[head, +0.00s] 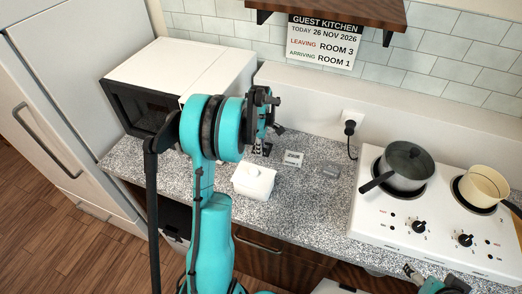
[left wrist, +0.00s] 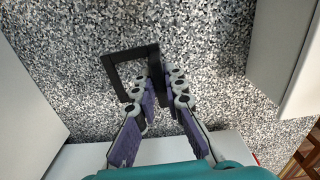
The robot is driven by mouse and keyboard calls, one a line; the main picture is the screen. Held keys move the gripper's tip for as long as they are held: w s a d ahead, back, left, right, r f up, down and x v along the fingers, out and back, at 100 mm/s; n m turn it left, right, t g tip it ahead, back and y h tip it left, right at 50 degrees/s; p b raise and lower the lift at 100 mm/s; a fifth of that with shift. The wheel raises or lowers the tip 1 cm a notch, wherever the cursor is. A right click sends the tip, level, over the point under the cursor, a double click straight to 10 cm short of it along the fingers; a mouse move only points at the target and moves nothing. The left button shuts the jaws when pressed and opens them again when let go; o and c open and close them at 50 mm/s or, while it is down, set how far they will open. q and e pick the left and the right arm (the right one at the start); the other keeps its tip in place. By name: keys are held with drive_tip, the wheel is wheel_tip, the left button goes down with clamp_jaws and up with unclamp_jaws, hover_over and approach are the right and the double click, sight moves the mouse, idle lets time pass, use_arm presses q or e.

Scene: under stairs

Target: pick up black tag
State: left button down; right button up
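A black tag (left wrist: 112,75), looking like a dark square frame with counter showing through its middle, is in the left wrist view just beyond my left fingertips. One dark side of it reaches the space between the tips. My left gripper (left wrist: 163,78) points down at the counter with its fingers apart; whether they touch the tag is unclear. In the head view my left gripper (head: 262,146) is over the counter behind the white lidded box, largely covered by my arm, and the tag is hidden. My right gripper (head: 440,283) is partly in view at the bottom right edge.
A white lidded box (head: 253,182), a small white sign (head: 293,158) and a grey item (head: 330,172) are on the speckled counter (head: 308,205). A microwave (head: 128,105) stands left. A stove (head: 380,222) with a grey pot (head: 408,167) and cream pot (head: 484,188) stands right.

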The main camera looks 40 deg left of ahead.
use_arm(q)
drive_tip(key=shift+r, duration=0.1)
idle(0.3)
drive_tip(key=shift+r, duration=0.3)
drive_tip(key=r, duration=0.1)
drive_tip(key=r+p, duration=0.1)
drive_tip(key=r, duration=0.2)
drive_tip(key=shift+d+p, duration=0.3)
drive_tip(key=shift+p, duration=0.05)
drive_tip(key=s+d+r+p, duration=0.2)
drive_tip(key=d+r, duration=0.4)
drive_tip(key=d, duration=0.5)
drive_tip(key=shift+s+a+r, duration=0.1)
drive_tip(key=shift+r, duration=0.05)
